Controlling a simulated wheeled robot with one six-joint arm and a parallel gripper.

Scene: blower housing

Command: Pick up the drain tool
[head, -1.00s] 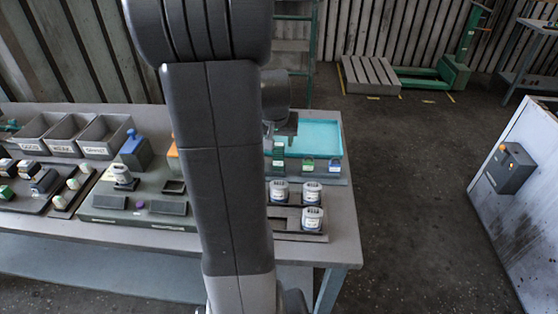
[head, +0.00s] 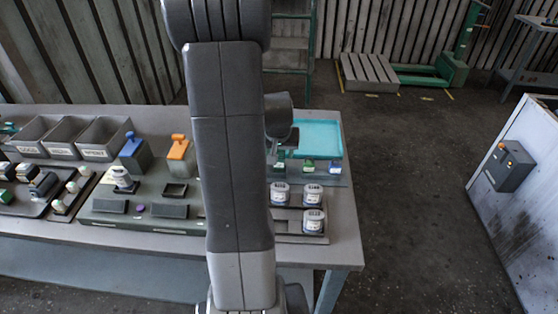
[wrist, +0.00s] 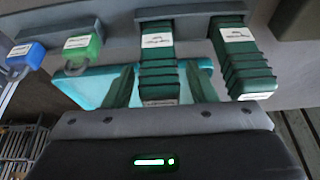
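Two dark green ribbed handles with white labels stand side by side in the wrist view, a middle one (wrist: 157,60) and a right one (wrist: 242,60). The labels are too blurred to read, so I cannot tell which is the drain tool. My gripper (wrist: 160,66) is open, with one finger on each side of the middle handle. A gap shows between each finger and that handle. In the head view, my arm hides most of the handles and the fingertips.
A green padlock (wrist: 82,46) and a blue padlock (wrist: 24,60) lie left of the handles in the wrist view. A teal tray (head: 322,138) is at the table's back right. Boxes with blue (head: 131,144) and orange (head: 178,147) handles stand left.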

